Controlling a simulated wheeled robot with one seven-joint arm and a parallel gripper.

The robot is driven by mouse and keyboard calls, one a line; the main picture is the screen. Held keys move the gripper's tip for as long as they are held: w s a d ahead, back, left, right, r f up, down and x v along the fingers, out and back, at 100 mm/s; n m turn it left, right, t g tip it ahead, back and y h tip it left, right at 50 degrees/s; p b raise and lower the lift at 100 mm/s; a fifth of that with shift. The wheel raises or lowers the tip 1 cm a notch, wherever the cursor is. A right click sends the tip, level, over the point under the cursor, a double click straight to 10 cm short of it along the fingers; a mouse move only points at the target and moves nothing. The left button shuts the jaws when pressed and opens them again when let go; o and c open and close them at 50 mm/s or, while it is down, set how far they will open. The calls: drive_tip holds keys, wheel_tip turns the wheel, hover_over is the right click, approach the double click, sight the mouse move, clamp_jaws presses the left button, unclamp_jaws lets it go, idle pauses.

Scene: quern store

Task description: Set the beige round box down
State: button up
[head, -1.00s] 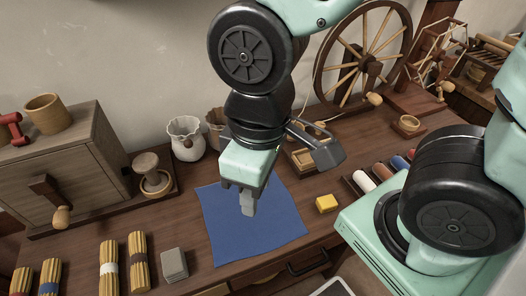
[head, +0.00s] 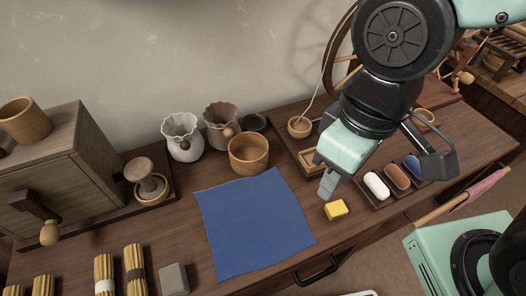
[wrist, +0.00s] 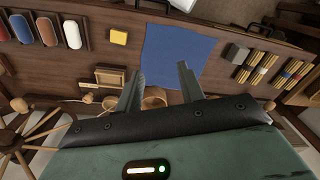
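A light-brown round box (head: 248,156), the likeliest beige round box, stands upright on the table just behind the blue cloth (head: 256,224). My gripper (head: 328,188) is to its right and apart from it, above the table near the yellow block. In the wrist view the two fingers of my gripper (wrist: 160,85) are spread with nothing held between them. The round box (wrist: 153,98) shows beyond the gap, partly hidden by the fingers and gripper body. The cloth (wrist: 175,55) lies flat and bare.
A white jug (head: 182,138) and a brown jug (head: 220,125) stand behind the box. A yellow block (head: 336,210) lies right of the cloth, near a tray of coloured rolls (head: 376,186). A wooden cabinet (head: 50,175) with a tan cup (head: 25,120) on top stands left.

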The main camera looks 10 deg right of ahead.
drive_tip(key=w+d+f+n+t+y+b, duration=0.1)
drive_tip(key=w+f+t+b, duration=0.15)
drive_tip(key=w+f, duration=0.4)
drive_tip(key=w+d+f+n+t+y+b, duration=0.1)
drive_tip(key=w+d+f+t+b, duration=0.2)
drive_tip(key=w, duration=0.6)
drive_tip(key=n+y+b, duration=0.5)
drive_tip(key=y+b, duration=0.2)
drive_tip(key=y, duration=0.4)
approach(238, 160)
drive_tip(key=shift+g, duration=0.45)
drive_tip(key=b+x, duration=0.1)
drive_tip(key=x, duration=0.1)
drive_tip(key=b+x, duration=0.1)
drive_tip(key=x, duration=0.2)
drive_tip(key=w+b+x, duration=0.1)
drive_tip(key=x, duration=0.2)
drive_tip(key=shift+w+f, duration=0.1)
drive_tip(key=shift+f, duration=0.25)
drive_tip(key=shift+c, duration=0.3)
clamp_jaws()
